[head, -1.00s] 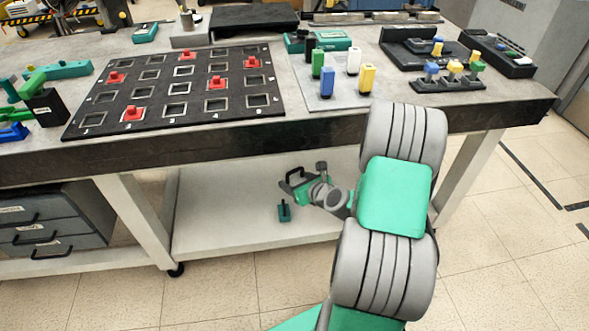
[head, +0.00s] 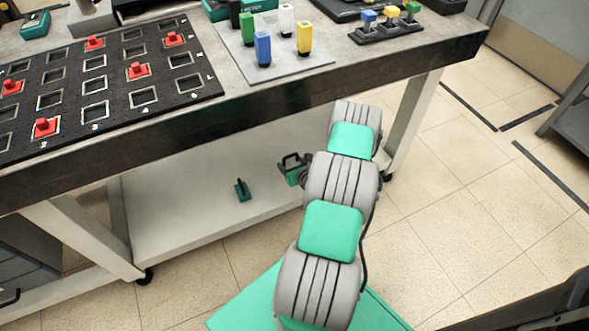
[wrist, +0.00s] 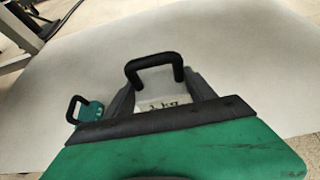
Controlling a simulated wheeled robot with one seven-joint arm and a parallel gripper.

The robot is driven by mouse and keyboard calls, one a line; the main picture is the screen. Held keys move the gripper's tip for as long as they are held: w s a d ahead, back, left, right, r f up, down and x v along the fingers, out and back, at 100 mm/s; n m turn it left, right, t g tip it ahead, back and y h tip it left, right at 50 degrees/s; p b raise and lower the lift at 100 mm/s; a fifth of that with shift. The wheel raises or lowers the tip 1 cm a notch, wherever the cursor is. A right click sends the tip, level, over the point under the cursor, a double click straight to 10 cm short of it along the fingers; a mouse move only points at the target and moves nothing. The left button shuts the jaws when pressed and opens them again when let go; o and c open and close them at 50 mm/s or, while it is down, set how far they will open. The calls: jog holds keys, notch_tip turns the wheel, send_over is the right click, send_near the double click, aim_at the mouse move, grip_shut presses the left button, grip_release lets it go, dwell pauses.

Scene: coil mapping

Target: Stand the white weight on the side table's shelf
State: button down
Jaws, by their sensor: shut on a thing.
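My gripper (wrist: 162,88) is shut on the white weight (wrist: 155,78), which has a black loop handle and dark lettering on its face. The fingers hold it from both sides. In the head view my gripper (head: 293,170) is partly hidden behind my arm, over the pale shelf (head: 180,225) under the table, and the white weight cannot be made out there. The wrist view shows the pale shelf surface (wrist: 230,60) all around the weight. I cannot tell whether the weight touches the shelf.
A green weight (head: 242,190) with a black handle stands on the shelf left of my gripper; it also shows in the wrist view (wrist: 90,110). The table top (head: 300,80) overhangs the shelf, and a pale leg (head: 412,120) stands at right. The shelf's left part looks clear.

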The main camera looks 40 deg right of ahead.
jog(key=d+f+b, duration=0.1)
jog(key=d+f, duration=0.1)
jog(key=w+d+f+b, duration=0.1)
jog(key=d+f, duration=0.2)
jog(key=shift+w+d+f, duration=0.1)
jog(key=shift+f, duration=0.15)
jog(key=shift+w+d+f+b, duration=0.15)
jog(key=shift+f+b, duration=0.45)
jog(key=shift+f, duration=0.3)
jog(key=shift+s+d+f+b, duration=0.1)
jog(key=shift+f+b, duration=0.45)
jog(key=shift+f, duration=0.3)
jog(key=shift+f, duration=0.2)
jog(key=shift+c, duration=1.6)
grip_release()
jog(key=shift+a, duration=0.1)
jog(key=shift+r, duration=0.15)
jog(key=p+v, duration=0.3)
jog(key=v, duration=0.9)
jog(key=shift+p, duration=0.4)
